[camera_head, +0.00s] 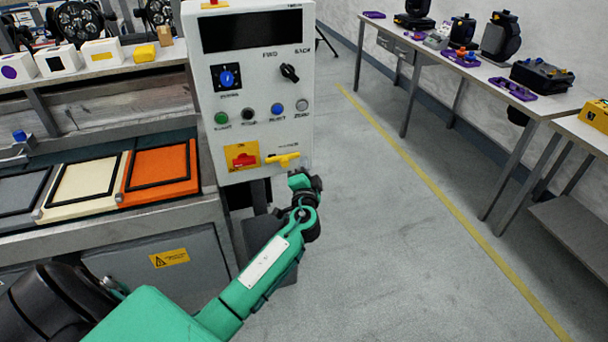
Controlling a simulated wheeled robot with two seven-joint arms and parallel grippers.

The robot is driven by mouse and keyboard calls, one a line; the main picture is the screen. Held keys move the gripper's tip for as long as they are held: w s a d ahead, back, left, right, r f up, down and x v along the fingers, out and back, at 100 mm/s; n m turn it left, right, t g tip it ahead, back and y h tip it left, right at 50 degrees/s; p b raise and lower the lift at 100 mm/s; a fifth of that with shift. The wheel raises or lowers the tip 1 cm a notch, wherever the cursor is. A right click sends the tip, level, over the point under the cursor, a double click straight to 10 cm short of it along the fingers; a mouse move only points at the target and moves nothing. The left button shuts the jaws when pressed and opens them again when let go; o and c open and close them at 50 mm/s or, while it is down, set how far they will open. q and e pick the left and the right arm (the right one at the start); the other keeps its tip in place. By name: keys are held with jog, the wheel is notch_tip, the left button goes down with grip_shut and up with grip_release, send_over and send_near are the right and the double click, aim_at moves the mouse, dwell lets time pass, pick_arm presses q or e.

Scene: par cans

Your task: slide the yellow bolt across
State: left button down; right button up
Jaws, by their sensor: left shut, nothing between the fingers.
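The yellow bolt (283,159) is a small bar with a knob, low on the right of the light grey control panel (219,109). My left gripper (301,178) is shut and empty, just below and to the right of the bolt. Its fingertips look very near the bolt, but I cannot tell whether they touch it. My green left arm reaches up from the bottom left. My right gripper is not in view.
A red switch on a yellow plate (243,156) sits left of the bolt. Several buttons and a black knob (289,73) are above. Framed panels, one orange (160,168), lie left on a metal bench. Open floor (400,240) is at right, before a long table (440,57).

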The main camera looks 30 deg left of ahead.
aim_at(284, 160)
pick_arm(q)
jog(key=x, duration=0.3)
jog(key=shift+w+a+r+p, duration=0.15)
jog(key=shift+w+a+p, duration=0.05)
jog(key=shift+w+p, duration=0.1)
jog(key=s+a+f, duration=0.2)
jog(key=s, duration=0.1)
jog(key=shift+f+p, duration=0.1)
jog(key=shift+p, duration=0.3)
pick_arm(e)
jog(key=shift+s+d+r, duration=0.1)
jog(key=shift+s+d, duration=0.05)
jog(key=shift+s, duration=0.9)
